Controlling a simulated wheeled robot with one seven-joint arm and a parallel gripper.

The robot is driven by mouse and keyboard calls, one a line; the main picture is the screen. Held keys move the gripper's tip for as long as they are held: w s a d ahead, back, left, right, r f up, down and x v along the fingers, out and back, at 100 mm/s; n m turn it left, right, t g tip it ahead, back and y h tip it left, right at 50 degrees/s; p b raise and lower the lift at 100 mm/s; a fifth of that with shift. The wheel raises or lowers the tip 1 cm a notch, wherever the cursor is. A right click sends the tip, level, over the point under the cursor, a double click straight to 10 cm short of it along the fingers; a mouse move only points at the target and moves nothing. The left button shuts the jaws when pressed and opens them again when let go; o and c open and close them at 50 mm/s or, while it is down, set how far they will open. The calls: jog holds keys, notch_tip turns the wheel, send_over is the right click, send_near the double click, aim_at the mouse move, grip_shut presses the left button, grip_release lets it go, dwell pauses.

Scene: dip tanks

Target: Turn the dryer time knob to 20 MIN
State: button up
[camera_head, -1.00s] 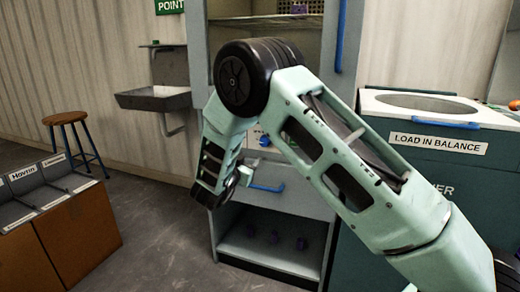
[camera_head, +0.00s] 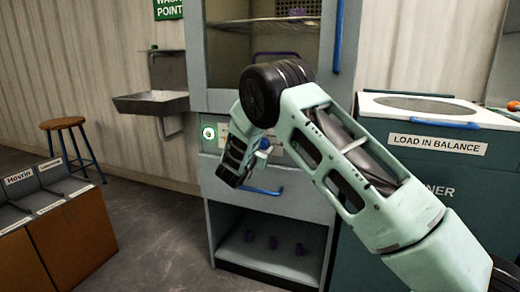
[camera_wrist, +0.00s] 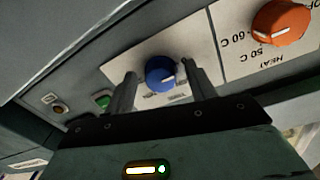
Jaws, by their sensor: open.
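A blue knob (camera_wrist: 160,73) sits on a pale plate of the dryer's control panel in the wrist view. Its small lettering is turned and too blurred to read. My gripper (camera_wrist: 160,74) is open, with one finger on either side of the blue knob; I cannot tell whether they touch it. An orange knob (camera_wrist: 281,23) marked HEAT is to the right in the wrist view. The dryer is a grey cabinet (camera_head: 210,185).
Below the panel are a blue handle (camera_head: 262,191) and an open shelf with purple things (camera_head: 273,243). A teal machine (camera_head: 430,175) stands to the right.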

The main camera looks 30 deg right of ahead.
jog(key=c, duration=1)
